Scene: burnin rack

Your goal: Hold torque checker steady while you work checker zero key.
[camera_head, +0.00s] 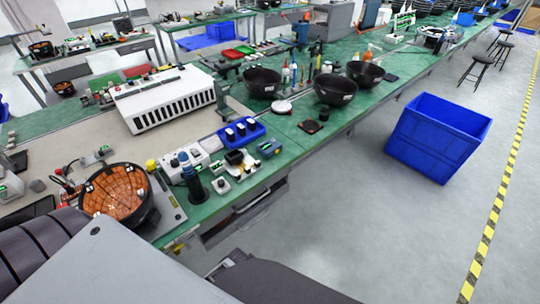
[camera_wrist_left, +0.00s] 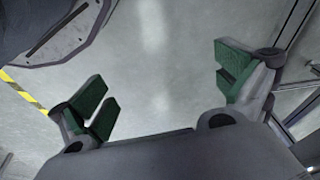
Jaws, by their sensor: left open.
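I cannot tell for sure which device is the torque checker. A small blue-green box with a dark face (camera_head: 269,148) lies near the bench's front edge in the head view. A small light box with a dark round top (camera_head: 220,185) sits to its left, near a dark upright tool with a blue collar (camera_head: 190,178). No zero key can be made out at this size. My left gripper (camera_wrist_left: 165,86) shows in the left wrist view with its green-padded fingers wide apart. Nothing is between them, and bare grey floor is behind. My right gripper is not in view.
The green bench (camera_head: 285,143) holds a white slotted unit (camera_head: 163,98), a blue holder with dark-topped items (camera_head: 240,132), a round orange-and-black tray (camera_head: 117,194) and black bowls (camera_head: 336,89). A blue bin (camera_head: 437,137) stands on open floor to the right. Striped tape (camera_head: 497,205) marks the floor.

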